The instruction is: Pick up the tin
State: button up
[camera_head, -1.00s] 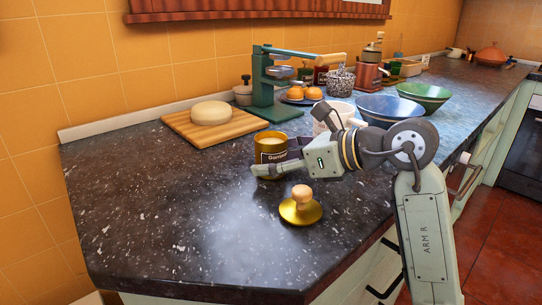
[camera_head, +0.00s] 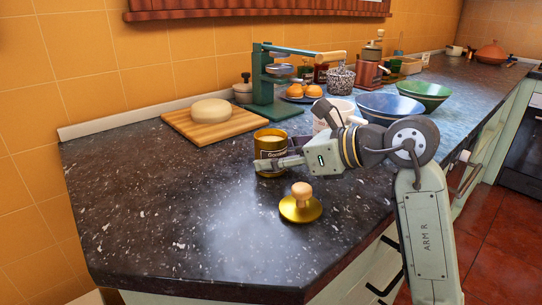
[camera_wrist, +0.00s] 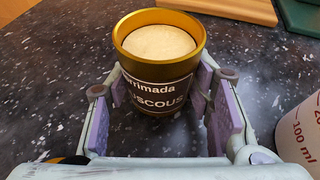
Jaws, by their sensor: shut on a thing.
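The tin (camera_head: 268,142) is a gold open can with a dark label, upright on the dark counter. In the wrist view the tin (camera_wrist: 158,72) shows pale contents inside its gold rim and lettering reading "COUSCOUS" in part. My gripper (camera_head: 274,162) is at the tin's right side in the head view, level with its lower half. In the wrist view my gripper (camera_wrist: 162,88) has one purple-padded finger on each side of the tin, shut on it. The tin's base is partly hidden in both views.
A gold lid with a wooden knob (camera_head: 301,208) lies in front of the tin. A white measuring cup (camera_wrist: 302,132) stands close on the right. A cutting board (camera_head: 178,128) with a round cheese (camera_head: 211,112) and a green press (camera_head: 263,90) stand behind. The front left counter is clear.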

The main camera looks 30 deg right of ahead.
jog(key=shift+r, duration=0.3)
jog(key=shift+c, duration=0.7)
notch_tip(320, 180, up, 9)
jog(key=shift+r, duration=0.2)
